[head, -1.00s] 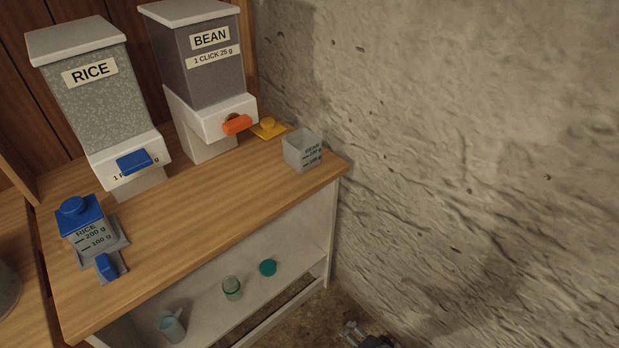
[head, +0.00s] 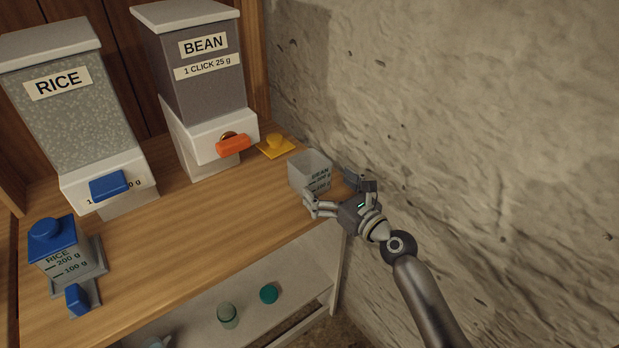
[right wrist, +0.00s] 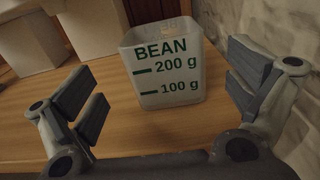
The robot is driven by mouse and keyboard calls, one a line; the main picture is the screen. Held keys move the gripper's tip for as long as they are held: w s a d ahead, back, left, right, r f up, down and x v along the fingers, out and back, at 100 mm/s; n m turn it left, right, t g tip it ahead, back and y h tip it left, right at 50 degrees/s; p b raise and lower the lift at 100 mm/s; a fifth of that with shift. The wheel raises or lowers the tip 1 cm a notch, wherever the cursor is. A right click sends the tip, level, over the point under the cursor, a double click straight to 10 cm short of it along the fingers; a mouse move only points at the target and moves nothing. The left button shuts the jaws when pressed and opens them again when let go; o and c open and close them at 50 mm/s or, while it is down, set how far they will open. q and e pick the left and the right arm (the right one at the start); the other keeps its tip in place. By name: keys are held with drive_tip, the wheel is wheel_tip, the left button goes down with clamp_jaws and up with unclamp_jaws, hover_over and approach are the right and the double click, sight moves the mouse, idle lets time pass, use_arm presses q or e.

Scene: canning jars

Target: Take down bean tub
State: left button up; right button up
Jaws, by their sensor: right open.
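The bean tub (head: 309,171) is a small translucent open-topped tub marked BEAN, 200 g and 100 g. It stands upright at the right end of the wooden shelf top, near the wall. In the right wrist view the tub (right wrist: 166,70) sits ahead, between the spread fingers. My right gripper (head: 338,191) is open at the tub's near right side; in its own wrist view the gripper (right wrist: 165,95) holds nothing. The tub looks empty from above. My left gripper is not in view.
The bean dispenser (head: 198,75) with an orange lever (head: 233,143) stands behind left, the rice dispenser (head: 65,105) further left. A yellow lid (head: 275,146) lies just behind the tub. A blue-lidded rice tub (head: 58,250) stands front left. The rough wall (head: 450,120) is close on the right.

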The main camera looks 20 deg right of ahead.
sight(319, 178)
drive_tip(key=x, duration=0.3)
drive_tip(key=shift+w, duration=0.2)
drive_tip(key=x, duration=0.4)
drive_tip(key=shift+w+b, duration=0.15)
drive_tip(key=shift+b, duration=0.25)
drive_tip(key=shift+w, duration=0.2)
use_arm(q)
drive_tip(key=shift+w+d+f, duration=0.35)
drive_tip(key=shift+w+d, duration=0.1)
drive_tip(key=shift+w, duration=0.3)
use_arm(e)
drive_tip(key=shift+c, duration=0.3)
drive_tip(key=c, duration=1)
